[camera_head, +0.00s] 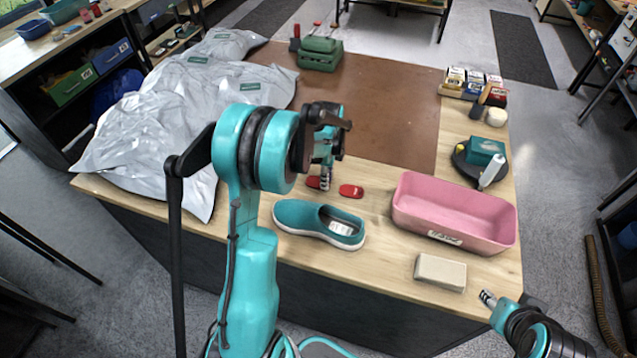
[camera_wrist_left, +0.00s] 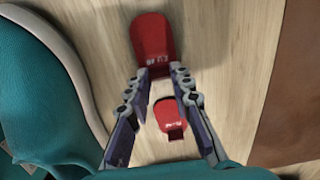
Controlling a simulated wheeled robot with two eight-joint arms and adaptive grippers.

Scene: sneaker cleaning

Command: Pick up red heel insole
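Two red heel insoles are at the middle of the table, behind the teal sneaker (camera_head: 312,220). My left gripper (camera_head: 326,184) points down over the left red insole (camera_head: 313,183), partly hiding it. In the left wrist view my left gripper's fingertips (camera_wrist_left: 160,72) sit on both sides of the narrow end of a red insole (camera_wrist_left: 153,38). It looks larger than the other and casts a shadow, so it appears held slightly raised. The other red insole (camera_head: 351,191) lies flat on the wood; it also shows between the finger links (camera_wrist_left: 169,116). My right gripper (camera_head: 488,298) is at the front right edge, away from the insoles.
A pink tub (camera_head: 455,212) stands to the right, with a beige block (camera_head: 440,272) in front of it. A brown mat (camera_head: 385,110) lies behind. Small boxes (camera_head: 472,82) and a teal box (camera_head: 485,150) stand at the right edge.

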